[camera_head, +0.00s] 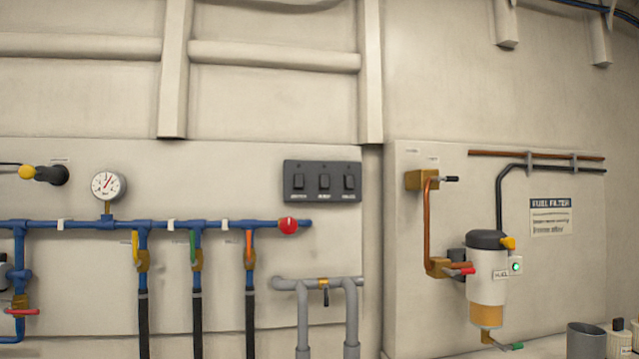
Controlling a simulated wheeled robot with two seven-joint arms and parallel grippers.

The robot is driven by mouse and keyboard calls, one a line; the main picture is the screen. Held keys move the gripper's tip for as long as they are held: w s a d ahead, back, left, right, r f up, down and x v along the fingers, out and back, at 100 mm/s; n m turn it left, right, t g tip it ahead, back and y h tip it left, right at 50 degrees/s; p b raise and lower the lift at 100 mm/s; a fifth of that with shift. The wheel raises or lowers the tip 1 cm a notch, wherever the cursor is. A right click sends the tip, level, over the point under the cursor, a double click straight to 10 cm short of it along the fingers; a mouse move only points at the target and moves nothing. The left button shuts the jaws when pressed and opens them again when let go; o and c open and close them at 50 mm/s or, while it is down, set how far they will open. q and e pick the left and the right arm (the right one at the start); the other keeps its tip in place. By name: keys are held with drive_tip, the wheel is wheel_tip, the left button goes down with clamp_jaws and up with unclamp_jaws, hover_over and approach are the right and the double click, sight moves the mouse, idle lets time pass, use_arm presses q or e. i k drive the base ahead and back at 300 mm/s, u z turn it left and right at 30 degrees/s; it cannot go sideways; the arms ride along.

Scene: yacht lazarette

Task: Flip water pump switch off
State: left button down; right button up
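A dark grey switch panel (322,181) is fixed to the pale wall board near the middle of the view. It carries three black rocker switches side by side: a left one (298,182), a middle one (323,182) and a right one (349,182). Each has a small label below it, too blurred to read, so I cannot tell which is the water pump switch. I cannot tell the rockers' positions either. Neither of my grippers shows in this view.
Left of and below the panel runs a blue pipe (180,224) with a red knob (288,226) and a pressure gauge (108,185). Grey pipes (318,284) stand below. A fuel filter (486,275) with copper piping is at right. The wall around the panel is clear.

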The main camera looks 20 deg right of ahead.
sight(298, 178)
drive_tip(key=k, duration=0.5)
drive_tip(key=z, duration=1.3)
drive_tip(key=i, duration=0.75)
drive_tip(key=u, duration=1.8)
